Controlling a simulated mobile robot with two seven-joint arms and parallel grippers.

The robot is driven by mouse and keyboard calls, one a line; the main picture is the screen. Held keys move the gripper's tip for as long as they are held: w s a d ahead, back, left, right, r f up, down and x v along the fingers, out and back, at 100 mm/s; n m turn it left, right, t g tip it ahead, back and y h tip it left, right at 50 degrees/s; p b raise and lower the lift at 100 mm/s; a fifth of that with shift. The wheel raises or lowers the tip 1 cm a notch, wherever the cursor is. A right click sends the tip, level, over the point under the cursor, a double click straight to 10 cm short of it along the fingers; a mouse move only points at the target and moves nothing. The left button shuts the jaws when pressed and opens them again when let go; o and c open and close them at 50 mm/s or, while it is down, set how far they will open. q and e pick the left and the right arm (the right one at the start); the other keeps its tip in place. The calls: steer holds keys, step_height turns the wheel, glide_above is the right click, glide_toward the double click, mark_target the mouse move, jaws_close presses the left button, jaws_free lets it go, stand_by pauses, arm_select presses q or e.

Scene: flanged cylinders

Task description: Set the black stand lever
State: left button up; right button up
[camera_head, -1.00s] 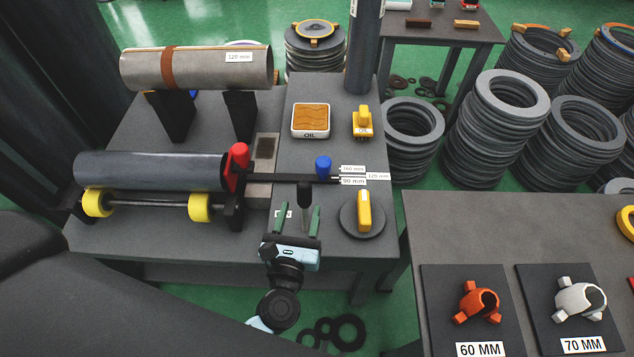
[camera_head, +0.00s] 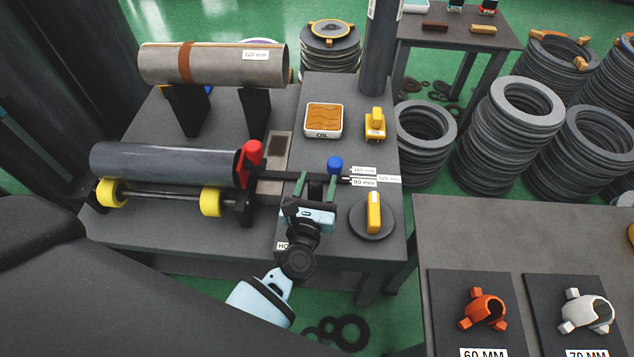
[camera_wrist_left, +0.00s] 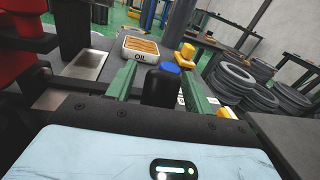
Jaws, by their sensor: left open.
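The black stand lever (camera_head: 316,188) stands at the front of the grey workbench, right of the red knob (camera_head: 252,150). My left gripper (camera_head: 316,184) is open, with its green fingers on either side of the lever. In the left wrist view the dark top of the lever (camera_wrist_left: 160,88) fills much of the gap between the fingers (camera_wrist_left: 162,84). I cannot tell whether either finger touches it. A blue knob (camera_head: 335,162) is just behind the gripper. The lever's lower part is hidden by the gripper. My right gripper is out of view.
A dark cylinder (camera_head: 165,163) lies by yellow rollers (camera_head: 211,202). A yellow handle (camera_head: 374,212) on a round base stands close right of the gripper. An oil pad (camera_head: 323,118) lies behind. A second table (camera_head: 520,235) stands at the right.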

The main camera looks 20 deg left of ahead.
arm_select(q)
jaws_close()
stand_by(0.3)
